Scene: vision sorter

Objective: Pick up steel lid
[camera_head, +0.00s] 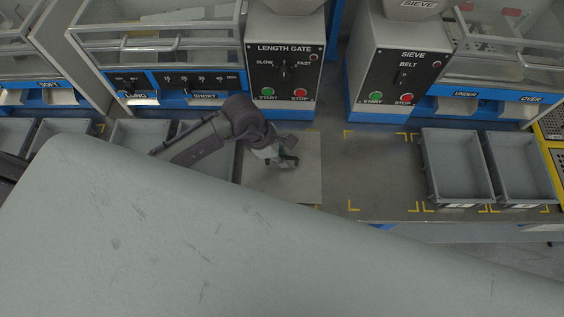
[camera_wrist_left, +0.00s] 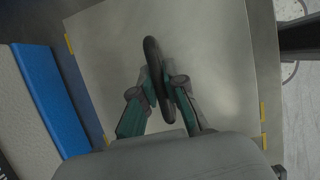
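The steel lid (camera_head: 305,184) is a flat, square, pale metal plate on the bench, in the middle of the head view. It fills much of the left wrist view (camera_wrist_left: 215,60), with a dark bar handle (camera_wrist_left: 152,52) standing at its middle. My left gripper (camera_head: 285,159) is over the lid's middle. In the left wrist view its green-and-grey fingers (camera_wrist_left: 164,91) press on both sides of the handle. The lid looks flat and level; I cannot tell whether it is raised. My right gripper is not in view.
Two empty grey bins (camera_head: 455,203) and (camera_head: 524,203) stand at right. More bins (camera_head: 58,122) stand at left, partly hidden. The length gate box (camera_head: 284,95) and sieve box (camera_head: 391,97) stand behind. The marked bench area (camera_head: 375,170) right of the lid is clear.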

